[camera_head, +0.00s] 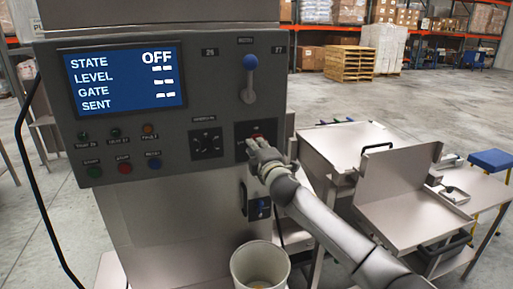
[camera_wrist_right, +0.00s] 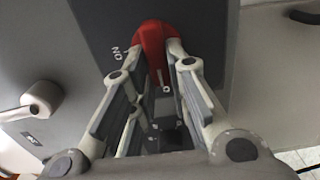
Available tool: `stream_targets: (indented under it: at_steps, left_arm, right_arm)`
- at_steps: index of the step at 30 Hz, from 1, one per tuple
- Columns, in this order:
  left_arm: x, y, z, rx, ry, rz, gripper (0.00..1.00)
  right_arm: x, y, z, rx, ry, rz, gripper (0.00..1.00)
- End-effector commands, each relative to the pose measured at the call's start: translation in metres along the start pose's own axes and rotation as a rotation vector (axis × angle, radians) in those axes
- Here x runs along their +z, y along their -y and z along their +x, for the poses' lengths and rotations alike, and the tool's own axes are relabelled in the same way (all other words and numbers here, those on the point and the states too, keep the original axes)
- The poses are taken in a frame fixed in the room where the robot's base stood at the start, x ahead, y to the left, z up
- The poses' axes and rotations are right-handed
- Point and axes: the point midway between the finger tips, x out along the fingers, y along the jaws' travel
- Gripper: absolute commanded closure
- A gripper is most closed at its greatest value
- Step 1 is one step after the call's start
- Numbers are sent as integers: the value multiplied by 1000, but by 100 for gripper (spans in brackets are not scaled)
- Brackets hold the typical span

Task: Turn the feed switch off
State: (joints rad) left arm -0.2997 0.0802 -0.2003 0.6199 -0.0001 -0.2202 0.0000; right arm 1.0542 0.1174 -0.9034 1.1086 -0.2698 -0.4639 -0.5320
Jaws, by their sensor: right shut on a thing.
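The feed switch is a red handle (camera_wrist_right: 152,38) on a dark plate of the machine's front panel; a little red (camera_head: 257,136) shows above my fingers in the head view. My right gripper (camera_wrist_right: 158,58) has its fingers on both sides of the red handle and is shut on it. In the head view the gripper (camera_head: 262,152) covers most of the switch. An ON label stands to one side of the handle in the wrist view; another label lies between the fingers, partly hidden. The display (camera_head: 122,78) reads STATE OFF. My left gripper is not in view.
A blue-knobbed lever (camera_head: 250,75) is above the switch, a black dial (camera_head: 206,143) to its left. Coloured push buttons (camera_head: 123,168) are lower left. A white bucket (camera_head: 247,262) stands below. Steel tables (camera_head: 415,195) stand at right, beside my arm.

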Motion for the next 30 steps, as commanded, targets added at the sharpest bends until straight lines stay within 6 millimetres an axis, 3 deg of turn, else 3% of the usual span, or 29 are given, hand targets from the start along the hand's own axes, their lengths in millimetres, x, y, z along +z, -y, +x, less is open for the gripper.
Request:
stream_targets:
  at_steps: [8,9,14,25,30]
  left_arm:
    - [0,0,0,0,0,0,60]
    - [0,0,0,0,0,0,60]
    - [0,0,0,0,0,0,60]
    - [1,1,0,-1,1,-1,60]
    - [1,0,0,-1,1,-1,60]
  right_arm:
    - [0,3,0,-4,0,-5,100]
    - [0,3,0,-4,0,-5,81]
    - [0,2,0,-3,0,-4,62]
    - [0,1,-2,0,0,-2,62]
    - [0,1,-13,0,0,-2,62]
